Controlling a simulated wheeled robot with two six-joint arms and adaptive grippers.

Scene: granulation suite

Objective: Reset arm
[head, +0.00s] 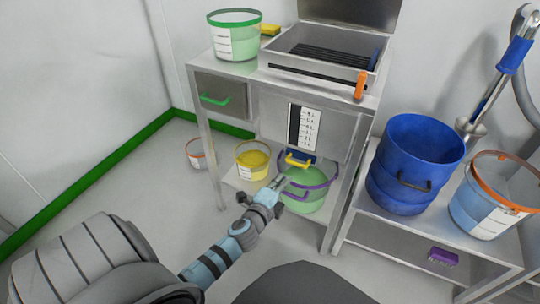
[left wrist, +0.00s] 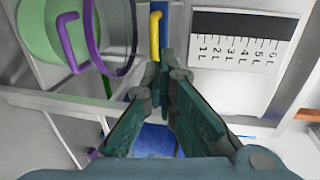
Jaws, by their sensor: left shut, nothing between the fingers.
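My left gripper (head: 277,186) reaches forward from the left arm in the head view, in front of the steel bench. It is shut and empty. In the left wrist view its fingers (left wrist: 160,72) come together just below a yellow handle (left wrist: 155,36). The same yellow handle (head: 299,160) shows in the head view on a blue part below the level scale (head: 303,127). I cannot tell whether the fingertips touch it. A green bucket with a purple rim (head: 304,190) stands under the bench, just beyond the gripper. My right gripper is not in view.
The steel bench (head: 205,130) carries a green-rimmed bucket (head: 233,43) and a sieve tray (head: 300,68). Yellow (head: 253,163) and orange-rimmed (head: 196,153) buckets stand low at left. A blue drum (head: 410,165) and another bucket (head: 485,200) stand on the right table. Floor at left is clear.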

